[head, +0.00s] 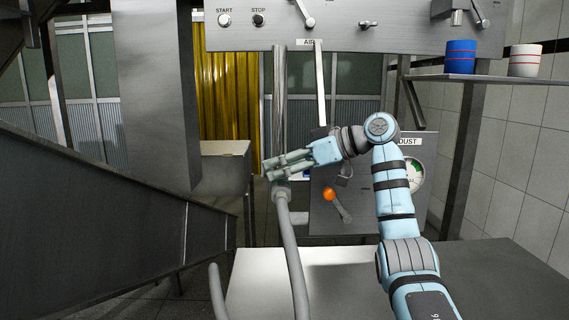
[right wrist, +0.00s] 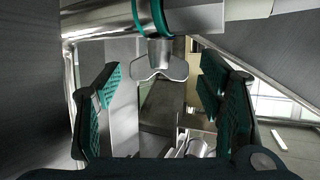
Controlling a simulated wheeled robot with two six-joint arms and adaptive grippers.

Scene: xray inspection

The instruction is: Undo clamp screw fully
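The clamp screw (right wrist: 158,68) shows in the right wrist view as a grey metal wing head on a short stem. It sticks out from a clamp with a teal band (right wrist: 151,18) around a metal pipe. My right gripper (head: 270,169) is in front of the vertical pipe in the head view, close to the joint where the grey hose (head: 290,240) meets it. In the right wrist view its two teal-padded fingers (right wrist: 162,95) are wide apart, with the wing head between them in the picture and no contact visible. The screw cannot be made out in the head view. My left gripper is out of view.
A control panel (head: 365,35) with START and STOP buttons spans the top. An orange-knobbed lever (head: 329,194) and a gauge (head: 415,174) sit on the DUST panel behind my right arm. Blue and white cups stand on a shelf (head: 480,78). A grey tabletop (head: 480,270) is bare.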

